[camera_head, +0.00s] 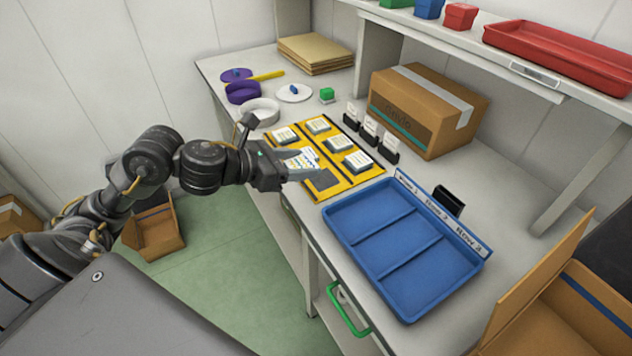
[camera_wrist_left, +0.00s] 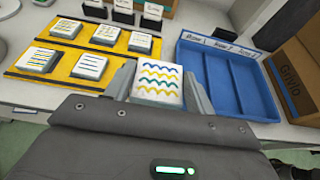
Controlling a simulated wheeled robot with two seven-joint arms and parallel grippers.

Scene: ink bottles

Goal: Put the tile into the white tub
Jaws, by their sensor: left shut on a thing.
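My left gripper (camera_head: 306,167) reaches in from the left over the yellow mat (camera_head: 352,183). In the left wrist view its fingers (camera_wrist_left: 158,88) are shut on a white tile (camera_wrist_left: 159,77) with blue, yellow and green wavy lines. The held tile (camera_head: 302,159) also shows in the head view, partly covered by the fingers, above the mat's near side. The white tub (camera_head: 262,112) is round and open, on the table behind and to the left of the mat, apart from the gripper. My right gripper is not in view.
Several other tiles (camera_head: 357,161) sit on the mat, with card holders (camera_head: 369,135) behind. A purple tub (camera_head: 242,93), a white lid (camera_head: 294,92) and a green block (camera_head: 326,95) are near the white tub. A blue divided tray (camera_head: 341,216) and cardboard box (camera_head: 420,110) stand right.

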